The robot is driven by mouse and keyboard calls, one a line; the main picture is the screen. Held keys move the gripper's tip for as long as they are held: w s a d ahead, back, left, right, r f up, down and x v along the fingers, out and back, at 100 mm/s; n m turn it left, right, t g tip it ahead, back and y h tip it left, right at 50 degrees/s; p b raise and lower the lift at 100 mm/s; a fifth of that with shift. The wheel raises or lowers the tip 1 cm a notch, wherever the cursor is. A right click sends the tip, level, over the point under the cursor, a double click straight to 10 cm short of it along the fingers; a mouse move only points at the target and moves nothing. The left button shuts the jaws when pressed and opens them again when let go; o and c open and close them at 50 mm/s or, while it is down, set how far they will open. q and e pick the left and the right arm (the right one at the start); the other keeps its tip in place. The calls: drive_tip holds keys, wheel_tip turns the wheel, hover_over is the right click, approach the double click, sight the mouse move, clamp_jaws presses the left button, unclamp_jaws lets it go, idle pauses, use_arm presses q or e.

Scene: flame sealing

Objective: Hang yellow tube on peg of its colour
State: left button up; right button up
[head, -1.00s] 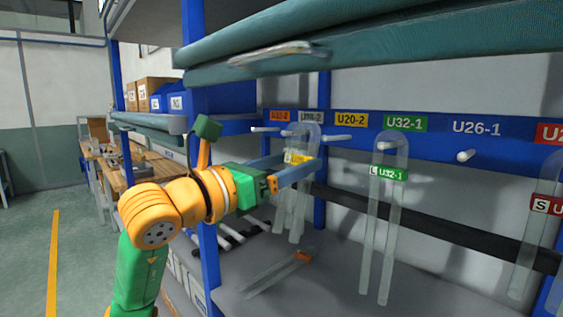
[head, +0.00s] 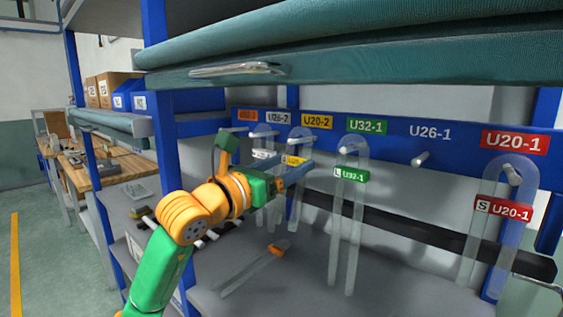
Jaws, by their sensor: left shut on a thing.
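The yellow tube is a clear upside-down U with a yellow tag (head: 292,161). My left gripper (head: 303,171) is shut on it near the tag, and the tube (head: 294,212) hangs upright from the gripper. Its bend lies in front of the rail under the yellow U20-2 label (head: 317,121). A white peg (head: 304,138) shows at the bend; I cannot tell whether the bend is around it or only in front of it. My gripper partly hides the tube's legs. My right gripper is not in view.
A grey-tagged tube (head: 262,131) hangs just left, a green-tagged tube (head: 337,225) right, and a red-tagged tube (head: 469,245) far right. The U26-1 peg (head: 420,158) is bare. An orange-tagged tube (head: 250,269) lies on the shelf. A teal-edged shelf (head: 360,62) overhangs.

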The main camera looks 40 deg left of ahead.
use_arm(q)
drive_tip(key=shift+w+f, duration=0.15)
drive_tip(key=shift+f, duration=0.05)
drive_tip(key=shift+w, duration=0.25)
idle(0.5)
drive_tip(key=o, duration=1.3)
